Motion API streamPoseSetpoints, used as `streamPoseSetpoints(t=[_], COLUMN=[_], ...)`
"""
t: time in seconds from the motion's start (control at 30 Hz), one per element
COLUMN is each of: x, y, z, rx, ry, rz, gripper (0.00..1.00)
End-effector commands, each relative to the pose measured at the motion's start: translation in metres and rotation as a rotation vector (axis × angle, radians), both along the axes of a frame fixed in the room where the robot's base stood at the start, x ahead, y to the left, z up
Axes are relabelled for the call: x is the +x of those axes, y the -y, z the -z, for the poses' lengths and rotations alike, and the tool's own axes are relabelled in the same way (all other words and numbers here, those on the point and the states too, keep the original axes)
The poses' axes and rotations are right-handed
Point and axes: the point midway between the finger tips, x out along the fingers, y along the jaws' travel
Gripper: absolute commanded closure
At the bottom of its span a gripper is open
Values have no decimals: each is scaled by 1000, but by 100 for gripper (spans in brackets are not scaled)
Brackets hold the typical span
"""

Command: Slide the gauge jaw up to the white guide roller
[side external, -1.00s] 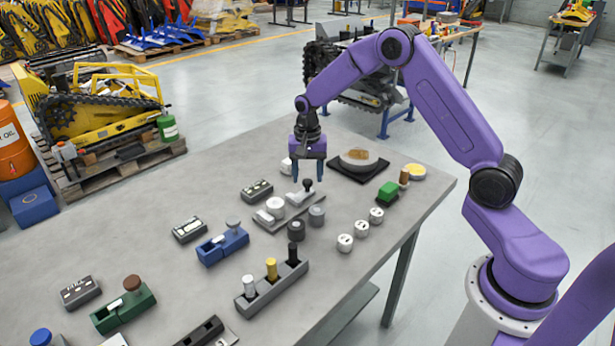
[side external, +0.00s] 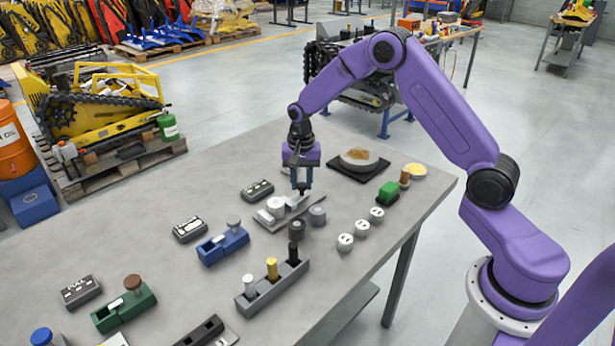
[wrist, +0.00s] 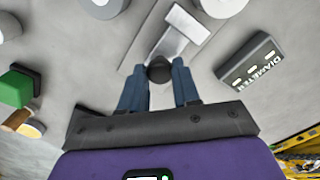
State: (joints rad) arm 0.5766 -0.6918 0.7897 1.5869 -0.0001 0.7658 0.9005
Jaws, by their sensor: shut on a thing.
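The gauge is a flat grey plate (side external: 265,221) on the table. The white guide roller (side external: 275,206) stands on it; a white round top shows at the upper edge of the wrist view (wrist: 222,4). The gauge jaw, a light metal slide (wrist: 178,32), has a dark round knob (wrist: 159,69) at its near end. My gripper (side external: 302,188) is lowered over the jaw and shut on this knob, with one blue finger on each side. The fingers partly hide the jaw in the side view. The jaw appears short of the roller, with a small gap.
A grey roller (side external: 317,215) and a dark one (side external: 296,230) stand close by the plate. A dark labelled block (side external: 257,190) lies behind it, marked DIAMETER in the wrist view (wrist: 252,62).

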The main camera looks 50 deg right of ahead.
Motion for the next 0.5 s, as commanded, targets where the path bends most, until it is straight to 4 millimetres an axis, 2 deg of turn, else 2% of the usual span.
streamPoseSetpoints(t=[0.1,0.4,0.43,0.5], x=[0,0,0,0], y=[-11,-13,-13,-13], z=[0,0,0,0], rx=[0,1,1,1], ry=[0,1,1,1], rz=[-1,1,1,0], gripper=[100,100,62,43])
